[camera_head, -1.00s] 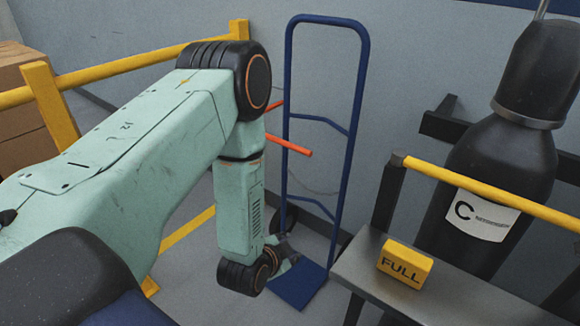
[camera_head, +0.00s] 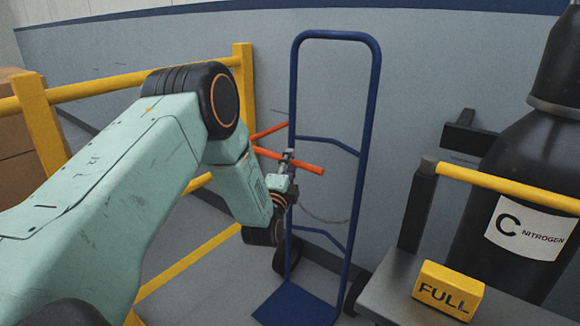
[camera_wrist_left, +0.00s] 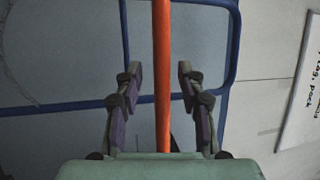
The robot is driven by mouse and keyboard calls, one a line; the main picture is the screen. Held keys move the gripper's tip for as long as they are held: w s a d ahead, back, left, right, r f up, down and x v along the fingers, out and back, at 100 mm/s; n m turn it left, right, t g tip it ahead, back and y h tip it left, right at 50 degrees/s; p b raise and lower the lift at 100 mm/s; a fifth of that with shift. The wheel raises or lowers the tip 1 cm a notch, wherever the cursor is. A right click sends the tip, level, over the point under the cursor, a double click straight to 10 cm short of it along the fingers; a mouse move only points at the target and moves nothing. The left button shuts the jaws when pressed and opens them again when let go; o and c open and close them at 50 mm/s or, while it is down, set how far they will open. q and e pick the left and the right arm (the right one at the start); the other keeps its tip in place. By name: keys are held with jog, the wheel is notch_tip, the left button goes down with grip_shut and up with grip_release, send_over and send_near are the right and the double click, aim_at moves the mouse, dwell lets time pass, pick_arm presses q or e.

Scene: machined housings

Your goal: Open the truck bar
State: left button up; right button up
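The blue hand truck (camera_head: 372,120) stands upright by the grey wall. Two orange-red bars show at its left side; the lower, longer bar (camera_head: 308,167) reaches across its frame and the upper one (camera_head: 270,131) is shorter. My left gripper (camera_head: 287,157) is at the lower bar, hiding part of it. In the left wrist view an orange bar (camera_wrist_left: 162,55) runs between the two spread fingers of the left gripper (camera_wrist_left: 158,78), with a gap on each side. The blue frame (camera_wrist_left: 232,50) shows behind. My right gripper is in no view.
A yellow railing (camera_head: 45,125) stands at the left, with brown boxes (camera_head: 12,150) behind it. At the right are a black nitrogen cylinder (camera_head: 515,165), a yellow-barred rack (camera_head: 500,187) and a yellow FULL block (camera_head: 447,290). A white sign (camera_wrist_left: 303,95) hangs on the wall.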

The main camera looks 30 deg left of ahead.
pick_arm(q)
jog(key=shift+w+a, duration=0.35)
jog(key=shift+w+r, duration=0.15)
jog(key=shift+w+d+r, duration=0.15)
jog(key=shift+d, duration=0.1)
jog(key=shift+a, duration=0.25)
jog(key=shift+c, duration=0.4)
jog(key=shift+d, duration=0.15)
jog(key=c, duration=0.4)
grip_shut()
